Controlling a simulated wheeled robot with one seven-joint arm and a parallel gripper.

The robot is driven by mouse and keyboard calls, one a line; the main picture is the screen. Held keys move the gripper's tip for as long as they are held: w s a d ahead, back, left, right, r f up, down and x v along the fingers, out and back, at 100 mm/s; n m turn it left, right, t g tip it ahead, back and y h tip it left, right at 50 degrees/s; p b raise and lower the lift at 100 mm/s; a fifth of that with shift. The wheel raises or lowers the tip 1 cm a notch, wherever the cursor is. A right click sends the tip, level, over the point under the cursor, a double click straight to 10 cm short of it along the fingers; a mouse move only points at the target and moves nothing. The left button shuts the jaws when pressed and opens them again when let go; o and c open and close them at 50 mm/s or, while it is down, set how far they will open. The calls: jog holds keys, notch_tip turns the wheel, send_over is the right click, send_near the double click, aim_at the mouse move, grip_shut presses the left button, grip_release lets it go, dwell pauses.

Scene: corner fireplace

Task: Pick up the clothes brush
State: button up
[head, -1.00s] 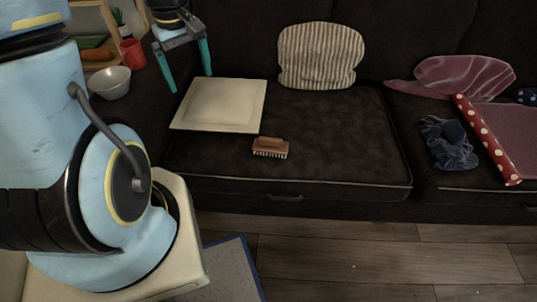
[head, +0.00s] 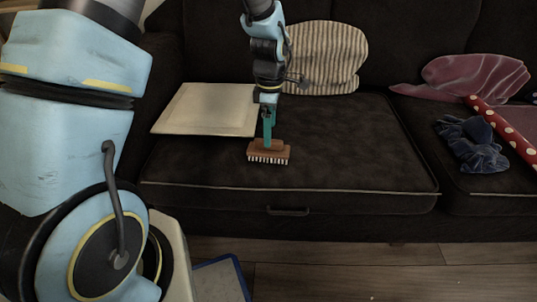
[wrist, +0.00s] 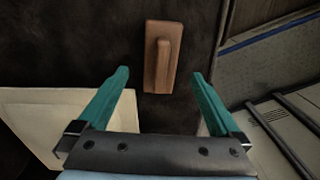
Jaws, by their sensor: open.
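The clothes brush (head: 268,155) has a brown wooden back and pale bristles. It lies bristles down near the front edge of the dark sofa seat. In the wrist view the brush (wrist: 158,75), with its raised grip, lies ahead of the fingertips, roughly midway between their lines. My gripper (head: 268,125) points down at the brush in the head view, its teal fingers overlapping the brush's upper edge there. In the wrist view my gripper (wrist: 159,75) is open with nothing between its fingers.
A cream square tray (head: 180,122) lies left of the brush, close to my gripper. A striped cushion (head: 340,60) leans on the backrest. At right are a dark blue cloth (head: 470,145), a red polka-dot roll (head: 508,130) and a pink cloth (head: 465,78). Seat right of the brush is clear.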

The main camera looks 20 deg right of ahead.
aim_at(268, 149)
jog(key=f+b, duration=0.1)
jog(key=f, duration=0.3)
jog(key=f+b, duration=0.1)
jog(key=f, duration=0.3)
jog(key=shift+a, duration=0.2)
jog(key=shift+c, duration=0.4)
jog(key=c, duration=1.5)
jog(key=shift+o, duration=0.2)
notch_tip(268, 149, up, 10)
jog(key=shift+r+p, duration=0.1)
jog(key=shift+p, duration=1.15)
